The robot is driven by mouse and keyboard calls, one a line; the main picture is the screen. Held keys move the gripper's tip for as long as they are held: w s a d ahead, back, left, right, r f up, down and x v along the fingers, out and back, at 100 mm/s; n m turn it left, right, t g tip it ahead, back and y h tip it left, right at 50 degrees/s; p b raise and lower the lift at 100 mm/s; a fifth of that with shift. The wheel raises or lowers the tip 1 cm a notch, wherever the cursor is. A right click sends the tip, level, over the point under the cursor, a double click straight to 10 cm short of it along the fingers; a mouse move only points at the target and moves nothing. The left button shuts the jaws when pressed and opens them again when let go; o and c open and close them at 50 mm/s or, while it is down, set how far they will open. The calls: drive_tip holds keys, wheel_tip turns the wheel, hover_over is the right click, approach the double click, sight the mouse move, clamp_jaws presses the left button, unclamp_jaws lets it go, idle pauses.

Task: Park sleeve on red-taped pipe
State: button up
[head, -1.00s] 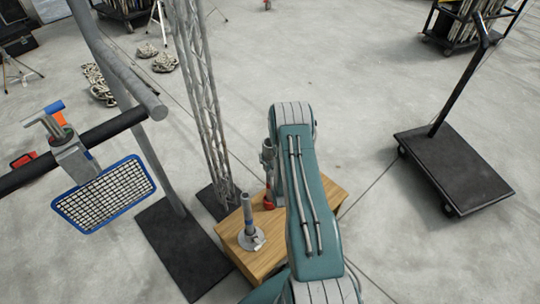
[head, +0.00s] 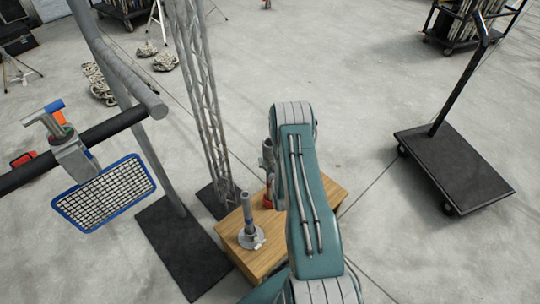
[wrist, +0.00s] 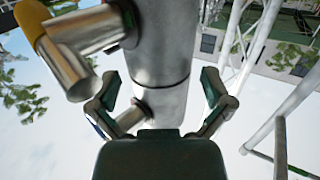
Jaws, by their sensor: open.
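A grey metal sleeve (head: 267,158) stands upright at the back of a wooden box (head: 275,262) in the head view, partly hidden by my arm. A red part (head: 268,198) shows low beside it; I cannot tell whether this is tape on a pipe. In the wrist view the sleeve (wrist: 164,45) is a silver cylinder with a yellow-tipped side handle (wrist: 50,50). My gripper (wrist: 160,80) is open, its fingers on either side of the silver metal. The head view hides my gripper.
A lattice truss (head: 205,100) and a post on a black base plate (head: 180,250) stand close left of the box. A clamp with a blue-framed grid (head: 105,192) hangs on a black bar. A black cart (head: 455,170) stands at right, with open floor between.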

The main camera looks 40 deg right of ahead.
drive_tip(key=v, duration=1)
drive_tip(key=shift+s, duration=0.15)
drive_tip(key=shift+s, duration=0.1)
